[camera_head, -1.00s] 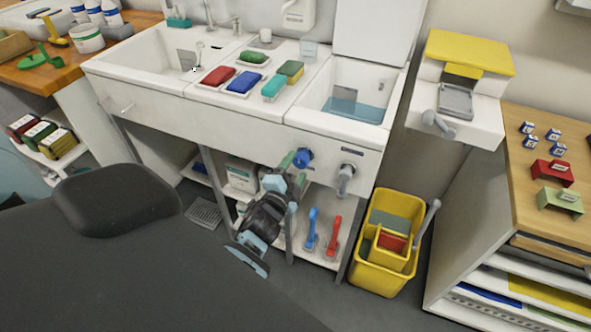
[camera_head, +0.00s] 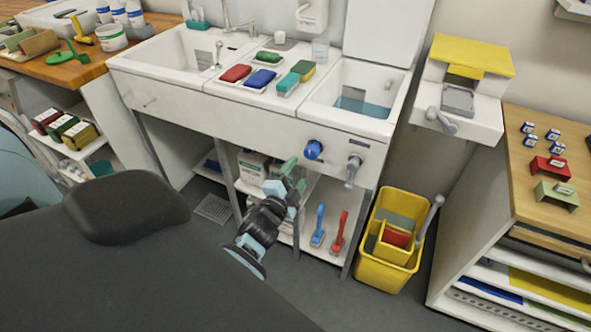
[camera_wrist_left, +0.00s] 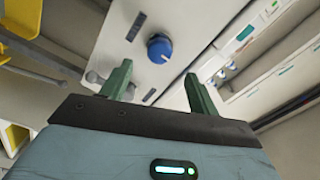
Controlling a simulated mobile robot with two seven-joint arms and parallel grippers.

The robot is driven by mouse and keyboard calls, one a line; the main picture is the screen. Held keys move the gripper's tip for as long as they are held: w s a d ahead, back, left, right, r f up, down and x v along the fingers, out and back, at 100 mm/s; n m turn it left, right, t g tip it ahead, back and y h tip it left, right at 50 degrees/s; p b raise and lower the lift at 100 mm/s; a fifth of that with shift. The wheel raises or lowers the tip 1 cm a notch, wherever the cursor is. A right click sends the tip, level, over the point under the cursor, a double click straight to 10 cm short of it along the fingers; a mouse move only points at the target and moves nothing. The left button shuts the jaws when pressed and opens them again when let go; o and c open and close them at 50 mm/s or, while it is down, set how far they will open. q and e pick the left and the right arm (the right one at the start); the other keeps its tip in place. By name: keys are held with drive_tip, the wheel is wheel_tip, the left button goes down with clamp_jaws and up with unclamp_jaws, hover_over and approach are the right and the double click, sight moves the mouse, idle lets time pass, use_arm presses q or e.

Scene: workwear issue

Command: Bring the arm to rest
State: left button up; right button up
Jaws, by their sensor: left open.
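My left gripper (camera_head: 293,174) is in front of the sink unit, a little below and left of a blue knob (camera_head: 313,149) on its front panel. In the left wrist view its two green fingers (camera_wrist_left: 158,78) stand apart with nothing between them. The blue knob (camera_wrist_left: 160,48) shows beyond the fingertips there, apart from them. My right gripper is in neither view.
The sink unit (camera_head: 230,116) holds coloured brushes on its top. A grey lever (camera_head: 353,168) is right of the knob. Blue and red handled tools stand on the lower shelf. A yellow bucket (camera_head: 378,272) stands on the floor at right. Open floor (camera_head: 310,290) lies in front.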

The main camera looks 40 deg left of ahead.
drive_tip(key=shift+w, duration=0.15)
use_arm(q)
drive_tip(key=s+d+f+n+g+h+p, duration=0.1)
drive_tip(key=s+d, duration=0.4)
drive_tip(key=s, duration=0.7)
drive_tip(key=s+d+f+n+g+h+p, duration=0.2)
drive_tip(key=s+d+f+n+g, duration=0.3)
drive_tip(key=s, duration=0.7)
drive_tip(key=s+d+f+n+g+h+p, duration=0.2)
drive_tip(key=s+d, duration=0.4)
drive_tip(key=s, duration=0.6)
wheel_tip(320, 180, down, 2)
drive_tip(key=shift+s+d+f+n+g+h, duration=0.15)
drive_tip(key=shift+s+f+n+g+h, duration=0.1)
drive_tip(key=shift+n+g+h, duration=0.2)
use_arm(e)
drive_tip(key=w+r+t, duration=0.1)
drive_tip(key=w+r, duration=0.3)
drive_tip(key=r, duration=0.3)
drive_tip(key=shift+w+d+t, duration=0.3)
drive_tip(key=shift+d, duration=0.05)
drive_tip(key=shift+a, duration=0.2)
